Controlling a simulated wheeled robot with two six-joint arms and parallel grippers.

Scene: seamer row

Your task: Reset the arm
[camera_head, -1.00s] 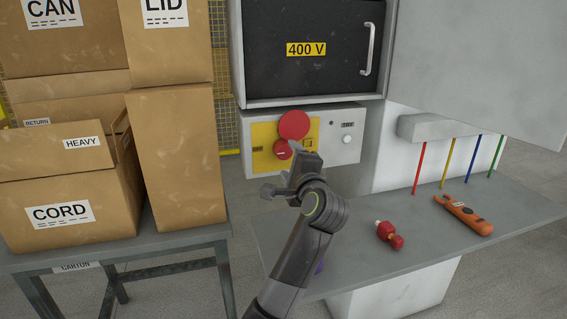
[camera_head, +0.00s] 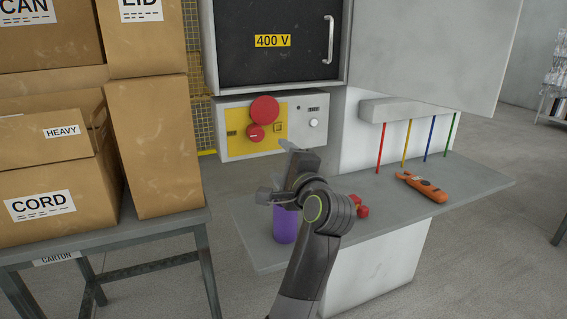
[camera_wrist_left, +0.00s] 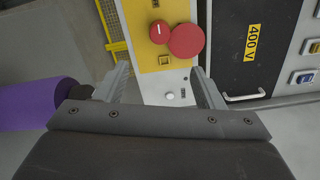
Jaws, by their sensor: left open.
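My left gripper (camera_head: 274,172) is in front of the grey control box (camera_head: 233,118), apart from it, above the grey bench. In the left wrist view its two fingers (camera_wrist_left: 160,85) stand apart with nothing between them. Beyond them are the yellow panel (camera_wrist_left: 147,35), a large red button (camera_wrist_left: 187,41) and a smaller red knob (camera_wrist_left: 159,29). In the head view the red button (camera_head: 265,109) and red knob (camera_head: 255,132) show clear of the gripper. My right gripper is not in view.
A purple cylinder (camera_head: 285,226) stands on the bench (camera_head: 262,258) behind my left arm. A red object (camera_head: 362,207), partly hidden, and an orange tester (camera_head: 421,186) lie to the right. Cartons (camera_head: 155,150) fill the left table. A 400 V cabinet (camera_head: 275,40) is above.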

